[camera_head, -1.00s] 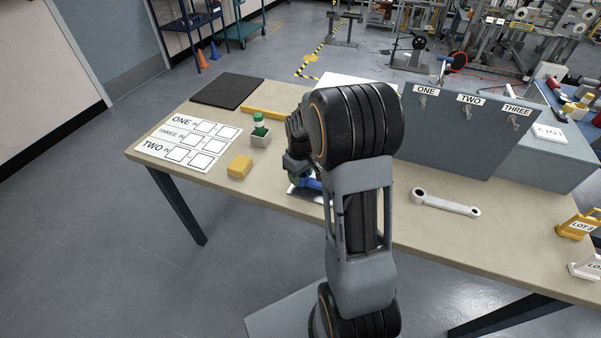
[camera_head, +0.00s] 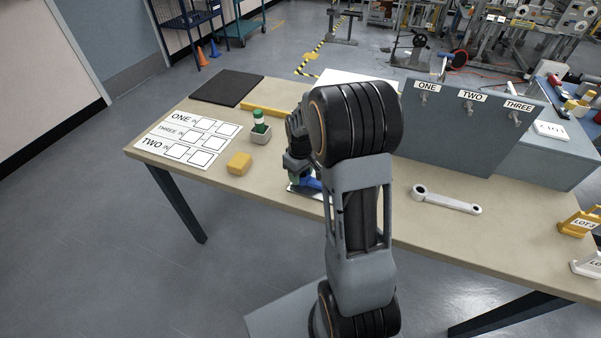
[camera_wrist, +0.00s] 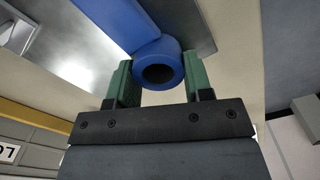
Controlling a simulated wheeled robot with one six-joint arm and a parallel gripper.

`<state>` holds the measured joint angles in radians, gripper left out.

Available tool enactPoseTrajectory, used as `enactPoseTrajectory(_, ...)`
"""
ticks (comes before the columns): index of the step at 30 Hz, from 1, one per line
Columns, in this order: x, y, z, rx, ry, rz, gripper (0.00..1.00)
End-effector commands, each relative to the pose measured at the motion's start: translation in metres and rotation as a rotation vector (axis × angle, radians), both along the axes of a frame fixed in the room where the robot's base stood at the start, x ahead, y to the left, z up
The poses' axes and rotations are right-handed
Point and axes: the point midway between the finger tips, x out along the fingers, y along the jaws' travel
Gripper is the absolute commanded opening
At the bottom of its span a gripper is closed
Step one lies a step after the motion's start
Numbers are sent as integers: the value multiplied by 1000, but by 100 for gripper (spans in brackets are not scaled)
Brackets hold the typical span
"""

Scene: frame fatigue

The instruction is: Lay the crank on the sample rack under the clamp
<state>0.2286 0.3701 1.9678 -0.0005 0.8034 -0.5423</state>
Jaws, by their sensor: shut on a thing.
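My gripper (camera_wrist: 159,78) has its green fingers on both sides of the ring end of a blue crank (camera_wrist: 158,58). It is shut on this ring, and the blue arm of the crank runs up and left in the wrist view. In the head view the crank's blue (camera_head: 309,183) shows low over the table beside my arm, just above or on a shiny metal plate (camera_head: 300,191). The plate also lies under the crank in the wrist view (camera_wrist: 75,62). I cannot tell whether they touch. I cannot make out a sample rack or clamp for certain; my arm hides part of the table.
A pale crank-shaped part (camera_head: 447,201) lies on the table (camera_head: 250,192) to the right. A grey panel (camera_head: 470,130) with hooks labelled ONE, TWO, THREE stands behind.

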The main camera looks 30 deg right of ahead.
Motion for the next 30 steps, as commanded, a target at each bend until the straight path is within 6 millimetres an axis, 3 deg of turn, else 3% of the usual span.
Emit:
enactPoseTrajectory(13,0,0,-5,1,1,0,15)
enactPoseTrajectory(14,0,0,-5,1,1,0,48)
enactPoseTrajectory(15,-1,0,-5,0,2,0,52)
enactPoseTrajectory(23,0,0,-4,0,0,0,76)
enactPoseTrajectory(30,0,0,-3,0,0,0,76)
